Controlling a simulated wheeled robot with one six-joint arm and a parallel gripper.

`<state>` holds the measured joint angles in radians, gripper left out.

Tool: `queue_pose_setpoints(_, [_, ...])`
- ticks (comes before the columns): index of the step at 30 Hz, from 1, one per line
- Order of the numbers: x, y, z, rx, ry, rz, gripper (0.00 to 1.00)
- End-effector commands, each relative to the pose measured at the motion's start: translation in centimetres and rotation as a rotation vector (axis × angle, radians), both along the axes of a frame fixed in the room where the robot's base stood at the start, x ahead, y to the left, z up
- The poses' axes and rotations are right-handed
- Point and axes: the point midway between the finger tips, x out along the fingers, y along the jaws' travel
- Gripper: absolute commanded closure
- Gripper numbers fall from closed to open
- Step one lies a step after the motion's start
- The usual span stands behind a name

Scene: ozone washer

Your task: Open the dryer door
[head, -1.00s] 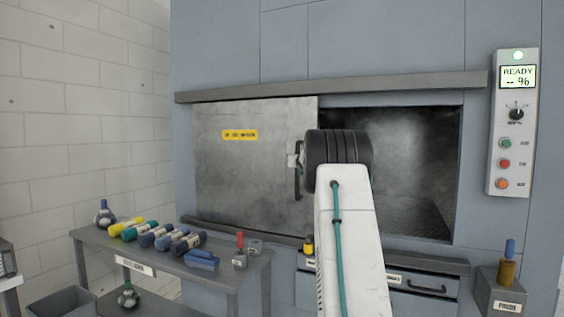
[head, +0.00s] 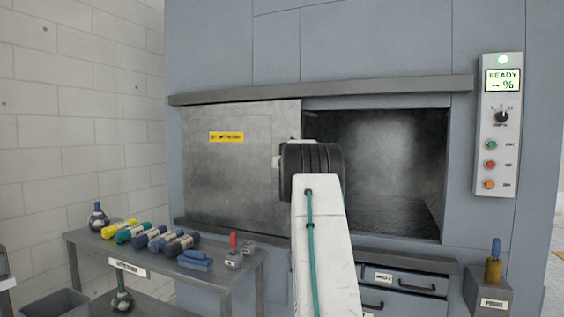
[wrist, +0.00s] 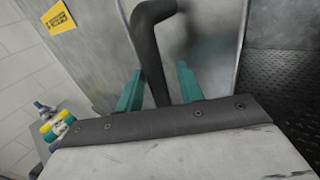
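The dryer door (head: 235,165) is a grey metal sliding panel with a yellow label. It covers the left part of the dryer front, and the right part is open into a dark chamber (head: 390,170). In the wrist view, the door's black bar handle (wrist: 150,50) runs between the two teal fingers of my gripper (wrist: 160,90). Narrow gaps show on both sides of the bar, so the fingers look open around it. In the head view my arm hides the handle and the fingers.
A side table (head: 85,245) with several coloured rolls stands at lower left. A control panel (head: 498,125) reading READY is at right, above a grey box labelled PROBE (head: 490,295). Drawers (head: 410,280) sit below the chamber. A grey ledge (head: 330,88) runs above the door.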

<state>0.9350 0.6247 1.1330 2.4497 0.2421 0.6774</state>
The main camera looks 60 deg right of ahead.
Motion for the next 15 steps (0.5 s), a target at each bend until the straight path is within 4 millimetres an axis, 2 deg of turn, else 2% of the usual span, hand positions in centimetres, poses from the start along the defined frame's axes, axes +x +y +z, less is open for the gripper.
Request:
queue_pose_setpoints(7, [-0.7, 0.8, 0.1, 0.001, -0.001, 0.001, 0.63])
queue_pose_setpoints(15, [-3.8, 3.8, 0.1, 0.001, 0.0, -0.001, 0.63])
